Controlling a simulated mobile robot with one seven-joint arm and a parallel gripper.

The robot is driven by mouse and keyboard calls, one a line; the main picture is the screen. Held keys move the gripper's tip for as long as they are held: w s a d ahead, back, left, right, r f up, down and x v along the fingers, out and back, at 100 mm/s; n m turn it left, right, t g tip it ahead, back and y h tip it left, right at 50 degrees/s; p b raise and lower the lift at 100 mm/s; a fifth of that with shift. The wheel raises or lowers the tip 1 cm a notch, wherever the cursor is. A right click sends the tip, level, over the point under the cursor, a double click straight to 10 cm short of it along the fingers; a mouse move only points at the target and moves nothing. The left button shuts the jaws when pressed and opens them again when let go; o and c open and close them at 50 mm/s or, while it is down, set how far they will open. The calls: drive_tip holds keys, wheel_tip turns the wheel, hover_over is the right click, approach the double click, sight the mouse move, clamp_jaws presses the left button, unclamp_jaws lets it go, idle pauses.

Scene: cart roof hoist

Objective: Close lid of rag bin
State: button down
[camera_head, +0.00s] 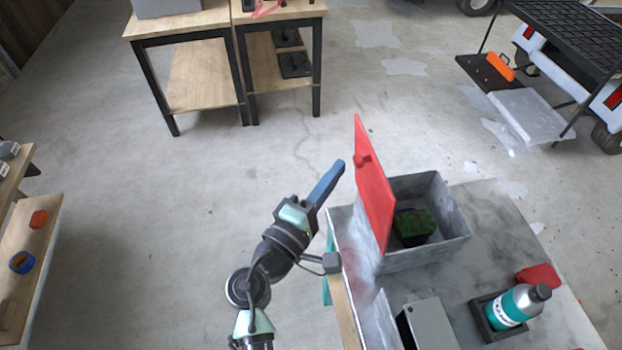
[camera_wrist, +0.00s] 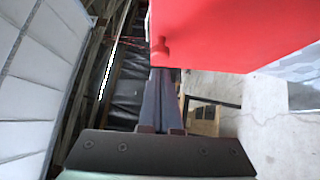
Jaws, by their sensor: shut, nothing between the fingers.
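The rag bin (camera_head: 445,250) is a grey open-topped box on the table at the right. Its red lid (camera_head: 373,190) stands up, nearly upright, along the bin's left side, with a small red knob (camera_head: 363,160) on its left face. A dark green rag (camera_head: 414,226) lies inside the bin. My gripper (camera_head: 334,172) is shut and empty, just left of the lid. In the wrist view the lid (camera_wrist: 235,30) fills the upper right, and its knob (camera_wrist: 160,50) is close by the fingertips (camera_wrist: 160,75). I cannot tell whether they touch.
The grey stone-topped table (camera_head: 490,215) also holds a teal and silver bottle (camera_head: 512,306) in a dark tray, a grey box (camera_head: 430,322) and a red item (camera_head: 538,276). Wooden workbenches (camera_head: 200,75) stand at the back.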

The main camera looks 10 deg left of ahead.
drive_tip(key=shift+w+d, duration=0.15)
drive_tip(key=shift+d, duration=0.45)
drive_tip(key=shift+r, duration=0.1)
